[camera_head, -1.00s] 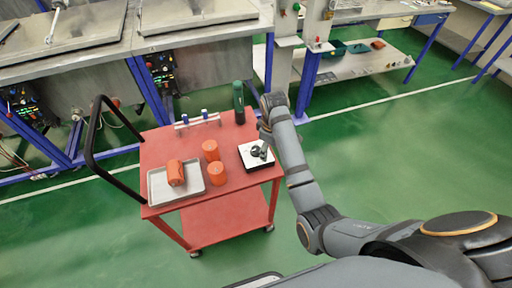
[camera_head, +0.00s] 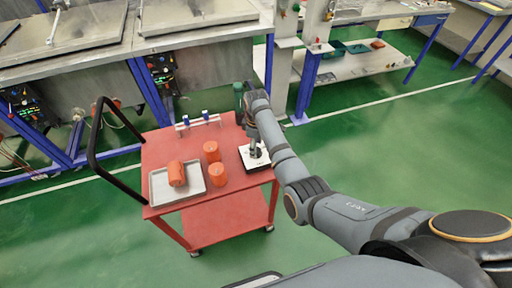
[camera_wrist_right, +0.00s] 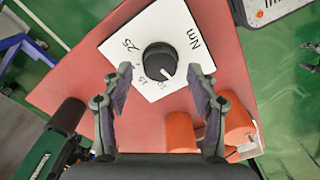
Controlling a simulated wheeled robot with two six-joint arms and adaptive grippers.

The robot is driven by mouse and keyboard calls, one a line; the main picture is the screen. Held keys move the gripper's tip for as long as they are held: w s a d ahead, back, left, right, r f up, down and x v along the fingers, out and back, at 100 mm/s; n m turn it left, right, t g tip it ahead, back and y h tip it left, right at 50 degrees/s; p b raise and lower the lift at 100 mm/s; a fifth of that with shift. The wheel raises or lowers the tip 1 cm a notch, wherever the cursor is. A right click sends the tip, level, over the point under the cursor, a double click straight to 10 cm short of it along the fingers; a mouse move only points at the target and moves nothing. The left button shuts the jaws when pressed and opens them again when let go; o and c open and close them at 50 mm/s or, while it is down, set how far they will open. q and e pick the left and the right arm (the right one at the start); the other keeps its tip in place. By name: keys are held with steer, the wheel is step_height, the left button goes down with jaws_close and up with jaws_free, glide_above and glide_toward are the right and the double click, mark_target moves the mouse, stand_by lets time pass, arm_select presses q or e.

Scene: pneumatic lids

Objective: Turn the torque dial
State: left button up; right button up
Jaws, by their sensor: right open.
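The torque dial (camera_wrist_right: 160,60) is a round black knob with a white pointer line, on a white plate (camera_wrist_right: 178,22) marked with numbers and "Nm". In the head view the plate (camera_head: 246,160) sits at the right side of the red cart, and the knob is partly hidden by my gripper. My right gripper (camera_wrist_right: 162,80) is open, with one finger on each side of the knob in the wrist view. In the head view the right gripper (camera_head: 254,148) is above the plate, pointing down. My left gripper is not in view.
A black handle (camera_head: 91,155) rises at the left.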

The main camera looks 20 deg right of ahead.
steer(key=shift+f, duration=0.8)
steer(key=c, duration=1.2)
steer(key=shift+o, duration=0.2)
steer(key=shift+r+m+p, duration=0.2)
steer(key=shift+m+p, duration=0.4)
steer(key=shift+p, duration=0.2)
steer(key=shift+m+p, duration=0.95)
steer(key=shift+m, duration=0.25)
steer(key=shift+f+m+p, duration=0.15)
steer(key=shift+m+p, duration=0.85)
steer(key=shift+m, duration=1.1)
steer(key=o, duration=1.2)
steer(key=shift+c, duration=0.2)
